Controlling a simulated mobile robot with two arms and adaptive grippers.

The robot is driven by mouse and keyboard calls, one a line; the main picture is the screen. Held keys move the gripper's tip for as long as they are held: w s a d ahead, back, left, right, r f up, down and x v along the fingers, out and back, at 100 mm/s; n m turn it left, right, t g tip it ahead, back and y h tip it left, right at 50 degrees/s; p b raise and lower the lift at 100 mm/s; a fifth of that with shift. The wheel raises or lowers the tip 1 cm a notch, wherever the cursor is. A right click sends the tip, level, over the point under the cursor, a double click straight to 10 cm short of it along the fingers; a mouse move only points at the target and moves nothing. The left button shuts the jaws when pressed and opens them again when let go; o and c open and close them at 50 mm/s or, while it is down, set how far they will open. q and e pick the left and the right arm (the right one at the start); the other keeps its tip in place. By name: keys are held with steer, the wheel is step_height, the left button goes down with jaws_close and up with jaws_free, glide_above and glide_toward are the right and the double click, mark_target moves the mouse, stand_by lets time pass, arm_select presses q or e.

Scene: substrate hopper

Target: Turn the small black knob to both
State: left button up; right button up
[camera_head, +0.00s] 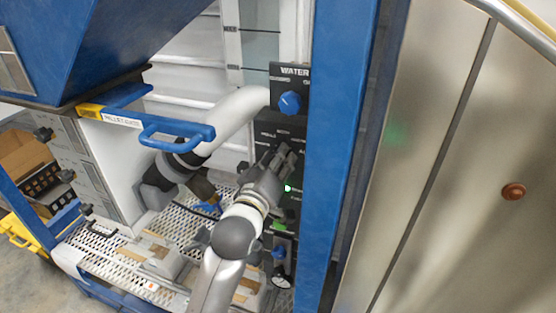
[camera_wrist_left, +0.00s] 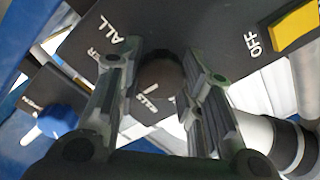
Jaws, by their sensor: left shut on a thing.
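The small black knob (camera_wrist_left: 160,76) is on a dark control panel (camera_wrist_left: 215,35) in the left wrist view. A short white line on its face points down toward a partly hidden white label. The word ALL is on the panel up and left of it. My left gripper (camera_wrist_left: 163,85) has its fingers on either side of the knob and is shut on it. In the head view my left gripper (camera_head: 288,157) is against the black panel beside the blue post and covers the knob. I do not make out my right gripper.
A blue knob (camera_head: 290,103) sits above my gripper under the word WATER. A yellow switch (camera_wrist_left: 297,28) is by the word OFF. A blue post (camera_head: 342,130) stands close right of the panel. A blue handle (camera_head: 178,133) juts out at left.

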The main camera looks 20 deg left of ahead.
arm_select(q)
steer(key=shift+n, duration=0.3)
steer(key=o, duration=1)
steer(key=s, duration=1.2)
steer(key=shift+a, duration=0.2)
